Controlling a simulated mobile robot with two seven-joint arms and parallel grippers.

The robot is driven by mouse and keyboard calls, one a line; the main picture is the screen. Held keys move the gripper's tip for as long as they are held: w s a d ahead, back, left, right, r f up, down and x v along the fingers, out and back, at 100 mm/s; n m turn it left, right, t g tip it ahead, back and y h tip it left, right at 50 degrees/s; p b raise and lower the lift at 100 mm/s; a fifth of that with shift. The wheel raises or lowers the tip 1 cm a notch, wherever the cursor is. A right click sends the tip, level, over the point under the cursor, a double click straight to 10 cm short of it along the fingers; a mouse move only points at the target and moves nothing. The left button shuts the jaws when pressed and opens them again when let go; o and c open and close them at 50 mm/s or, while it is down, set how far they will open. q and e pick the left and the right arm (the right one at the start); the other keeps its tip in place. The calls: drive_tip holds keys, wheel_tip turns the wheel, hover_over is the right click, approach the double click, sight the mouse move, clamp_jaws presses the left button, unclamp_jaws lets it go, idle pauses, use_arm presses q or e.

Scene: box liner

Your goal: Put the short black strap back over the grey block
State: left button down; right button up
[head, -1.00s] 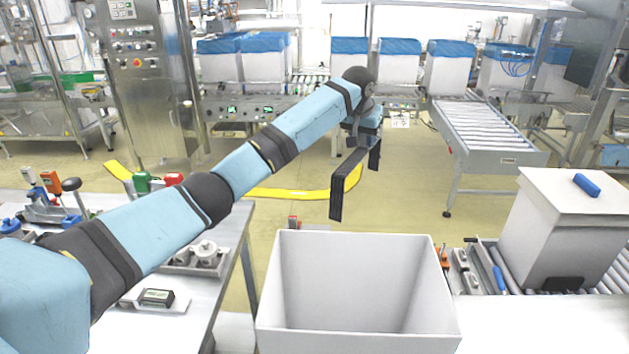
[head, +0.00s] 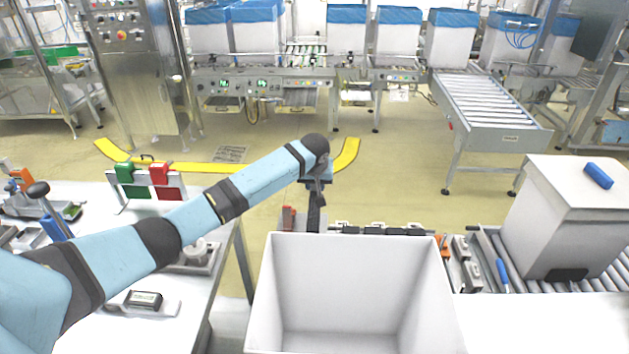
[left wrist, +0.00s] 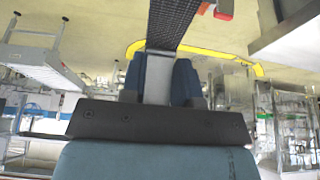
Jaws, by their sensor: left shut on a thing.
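My left gripper (head: 316,184) is behind the box's back left corner, pointing down, shut on the short black strap (head: 314,212). In the head view the strap shows as a narrow dark piece hanging down beside a small red-topped part. In the left wrist view the strap (left wrist: 173,22) is a dark textured strip running from the top edge toward the two blue fingers (left wrist: 160,80). The red part shows to its right. I cannot make out for sure which thing is the grey block. My right gripper is not in view.
An open white box (head: 350,270) stands in front of the gripper. A red-topped part (head: 288,218) is close to the gripper's left. A lidded white box (head: 580,225) is on rollers at the right. A workbench (head: 215,290) with fixtures is at the left.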

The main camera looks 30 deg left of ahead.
use_arm(q)
drive_tip(key=shift+f+b, duration=4.2)
drive_tip(key=shift+f, duration=4.1)
drive_tip(key=shift+s+d+r+p, duration=0.1)
drive_tip(key=shift+r+p, duration=0.1)
drive_tip(key=shift+p, duration=1.05)
drive_tip(key=shift+c, duration=1.5)
unclamp_jaws()
